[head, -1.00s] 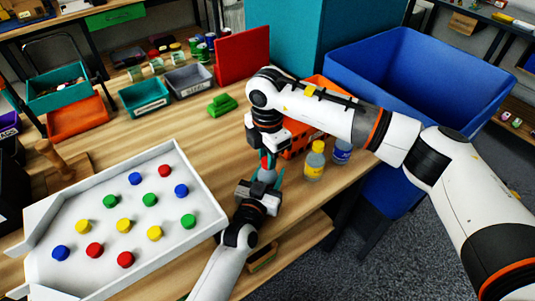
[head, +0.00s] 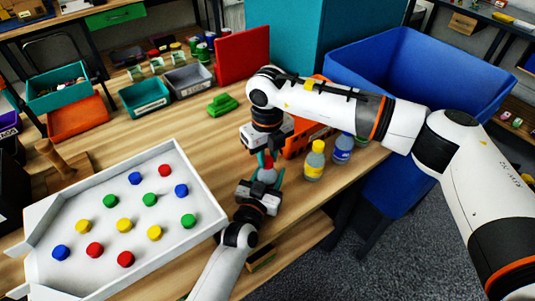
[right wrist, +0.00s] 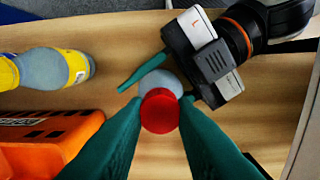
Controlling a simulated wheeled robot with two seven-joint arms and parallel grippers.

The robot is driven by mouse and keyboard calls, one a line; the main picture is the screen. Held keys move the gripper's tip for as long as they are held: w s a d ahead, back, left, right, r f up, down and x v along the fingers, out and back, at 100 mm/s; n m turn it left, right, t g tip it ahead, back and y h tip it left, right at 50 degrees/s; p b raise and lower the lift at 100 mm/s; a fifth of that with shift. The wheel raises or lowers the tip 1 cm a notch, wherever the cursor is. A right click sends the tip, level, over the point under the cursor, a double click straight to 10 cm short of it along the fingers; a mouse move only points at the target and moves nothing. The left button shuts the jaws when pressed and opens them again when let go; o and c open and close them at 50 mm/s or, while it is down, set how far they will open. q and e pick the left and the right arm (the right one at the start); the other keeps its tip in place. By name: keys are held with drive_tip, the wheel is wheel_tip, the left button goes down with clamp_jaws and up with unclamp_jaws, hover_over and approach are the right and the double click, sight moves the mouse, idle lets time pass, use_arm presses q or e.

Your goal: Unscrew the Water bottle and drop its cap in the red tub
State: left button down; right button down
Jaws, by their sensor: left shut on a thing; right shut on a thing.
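A clear bottle (head: 267,175) with a red cap (right wrist: 160,111) stands upright near the table's front edge. My left gripper (head: 266,181) is shut on the bottle body from the front; it also shows in the right wrist view (right wrist: 168,82). My right gripper (head: 267,158) points down from above and is shut on the red cap, its teal fingers on either side. The cap sits over the bottle; I cannot tell if it is loose. The bottle's label is hidden. An orange-red tub (head: 76,119) lies at the back left of the table.
A yellow-labelled bottle (head: 314,161) and a blue-labelled bottle (head: 342,149) stand right of the grippers. An orange crate (head: 297,142) is partly hidden behind my right arm. A white tray (head: 204,204) with coloured caps fills the left. A blue bin (head: 440,85) stands beyond the table's right end.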

drive_tip(key=n, duration=0.4)
drive_tip(key=shift+n, duration=0.3)
drive_tip(key=n, duration=0.4)
drive_tip(key=shift+n, duration=0.3)
drive_tip(key=n, duration=0.4)
drive_tip(key=shift+r+n, duration=0.1)
drive_tip(key=shift+n, duration=0.2)
drive_tip(key=n, duration=1.3)
drive_tip(key=shift+n, duration=0.3)
drive_tip(key=n, duration=0.9)
